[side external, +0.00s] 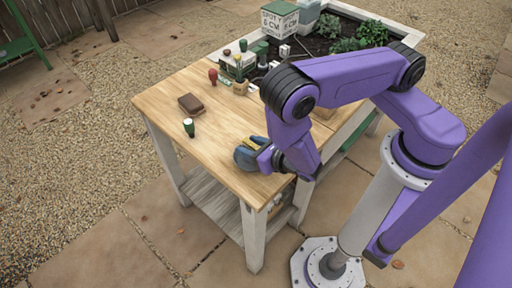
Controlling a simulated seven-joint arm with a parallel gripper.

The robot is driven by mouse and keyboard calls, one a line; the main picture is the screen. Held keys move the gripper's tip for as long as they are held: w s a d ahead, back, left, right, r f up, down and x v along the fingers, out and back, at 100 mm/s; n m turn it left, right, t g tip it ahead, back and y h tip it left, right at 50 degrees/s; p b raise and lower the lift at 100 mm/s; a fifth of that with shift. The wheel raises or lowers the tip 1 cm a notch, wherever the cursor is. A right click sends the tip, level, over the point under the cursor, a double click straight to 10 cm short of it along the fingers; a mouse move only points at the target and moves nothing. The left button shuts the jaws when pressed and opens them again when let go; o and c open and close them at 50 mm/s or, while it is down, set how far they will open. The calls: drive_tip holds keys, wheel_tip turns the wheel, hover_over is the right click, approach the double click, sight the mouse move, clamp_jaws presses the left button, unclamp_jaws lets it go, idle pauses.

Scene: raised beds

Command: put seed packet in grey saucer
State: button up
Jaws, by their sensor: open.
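My gripper (268,159) is low over the front edge of the wooden table, at the end of the purple arm. Its fingers are small and partly hidden; it is open. A rounded blue-grey thing (244,154) is right beside it, and I cannot tell whether they touch or whether this is the grey saucer. A flat brown item (190,103) lies on the left part of the table. I cannot clearly make out the seed packet.
A small dark green item with a pale top (188,128) stands near the table's left edge. A red item (213,75) and a small tan pot (240,88) are farther back. Behind them is a planted bed (325,45) with a lettered box (280,19). The table's middle (222,118) is clear.

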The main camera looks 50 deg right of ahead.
drive_tip(key=v, duration=1.2)
drive_tip(key=s+d+r+m+g, duration=0.4)
drive_tip(key=r+m+g, duration=0.2)
drive_tip(key=r+m, duration=0.3)
drive_tip(key=s+d+r+m+g, duration=0.4)
drive_tip(key=r+m+g, duration=0.3)
drive_tip(key=m, duration=0.7)
wheel_tip(320, 180, up, 3)
drive_tip(key=shift+s+d+f, duration=0.15)
drive_tip(key=shift+s+d, duration=0.1)
drive_tip(key=shift+d, duration=0.35)
